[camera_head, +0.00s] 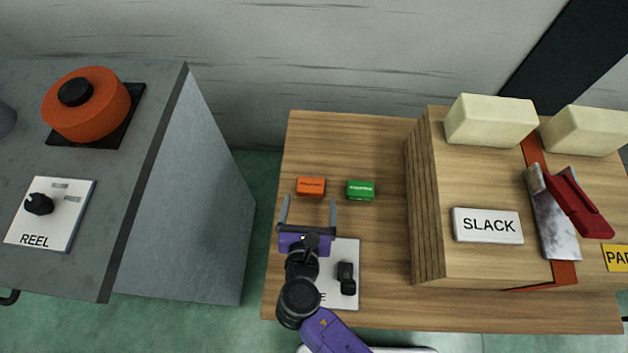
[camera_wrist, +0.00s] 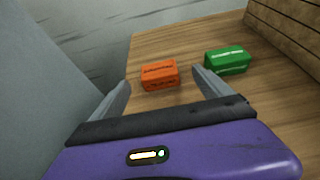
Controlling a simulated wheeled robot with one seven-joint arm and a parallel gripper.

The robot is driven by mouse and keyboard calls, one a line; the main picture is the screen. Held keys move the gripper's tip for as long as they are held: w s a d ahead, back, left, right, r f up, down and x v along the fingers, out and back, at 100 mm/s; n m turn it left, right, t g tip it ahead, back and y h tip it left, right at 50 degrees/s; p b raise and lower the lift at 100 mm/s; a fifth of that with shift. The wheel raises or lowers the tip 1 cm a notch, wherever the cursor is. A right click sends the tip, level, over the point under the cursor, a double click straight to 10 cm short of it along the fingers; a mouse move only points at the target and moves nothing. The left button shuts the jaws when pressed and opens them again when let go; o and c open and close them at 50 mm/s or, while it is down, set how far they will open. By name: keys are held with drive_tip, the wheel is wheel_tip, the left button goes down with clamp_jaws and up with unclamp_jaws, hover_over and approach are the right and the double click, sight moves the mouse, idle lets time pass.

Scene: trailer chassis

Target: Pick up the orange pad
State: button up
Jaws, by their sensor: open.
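The orange pad (camera_head: 311,186) is a small block with dark lettering, lying on the wooden table in the head view. It also shows in the wrist view (camera_wrist: 159,75), ahead of the fingers and roughly between their lines. My gripper (camera_head: 309,200) is open and empty. Its two grey fingers point toward the pad from the near side. In the wrist view the gripper (camera_wrist: 164,88) has its fingertips apart on either side of the pad's near edge. I cannot tell exactly how high the fingers are above the table.
A green block (camera_head: 360,190) lies just right of the pad. A wooden box (camera_head: 425,200) with a SLACK label rises further right. A white plate with a black switch (camera_head: 346,278) is by my arm. A grey cabinet (camera_head: 195,190) stands left, across a gap.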

sight(311, 183)
drive_tip(key=b+x, duration=0.1)
drive_tip(key=x, duration=0.6)
drive_tip(key=shift+w+a+f, duration=0.15)
drive_tip(key=shift+w, duration=0.05)
drive_tip(key=c, duration=1.5)
drive_tip(key=shift+c, duration=0.2)
